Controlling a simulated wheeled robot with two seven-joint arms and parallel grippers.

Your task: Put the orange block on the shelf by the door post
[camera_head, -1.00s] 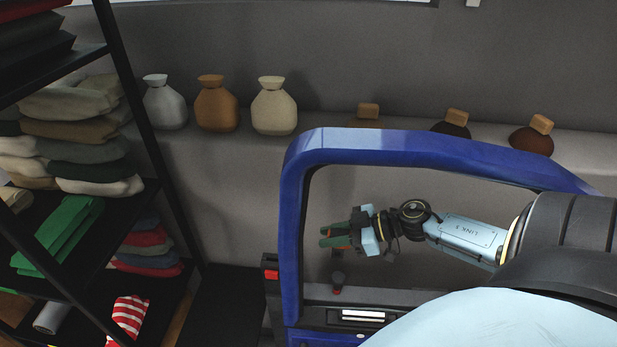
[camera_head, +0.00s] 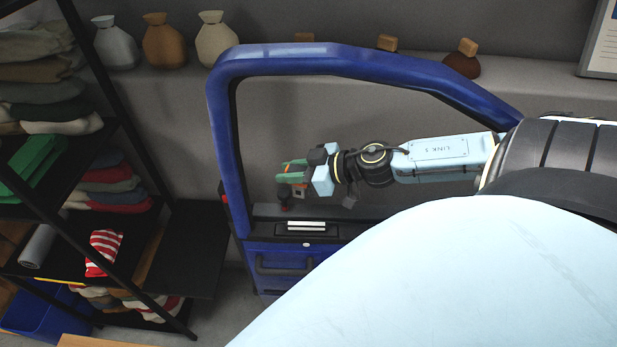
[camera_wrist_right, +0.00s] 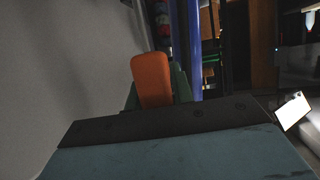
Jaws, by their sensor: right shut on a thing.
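The orange block (camera_wrist_right: 152,78) stands between the green fingers of my right gripper in the right wrist view. In the head view my right gripper (camera_head: 290,176) is shut on the block, of which only a small orange patch shows. The gripper appears within the window opening of the blue car door (camera_head: 228,150), right of its left-hand post. A black shelf rack (camera_head: 100,80) stands left of the door, with a low black shelf surface (camera_head: 190,245) nearest the post. I cannot tell which shelf is meant. My left gripper is not in view.
Folded clothes (camera_head: 40,90) fill much of the rack. A red-striped cloth (camera_head: 104,252) and a grey roll (camera_head: 38,246) lie lower down. The low shelf surface beside the door looks bare. Vases (camera_head: 164,42) stand on the ledge behind. A blue bin (camera_head: 40,312) is at lower left.

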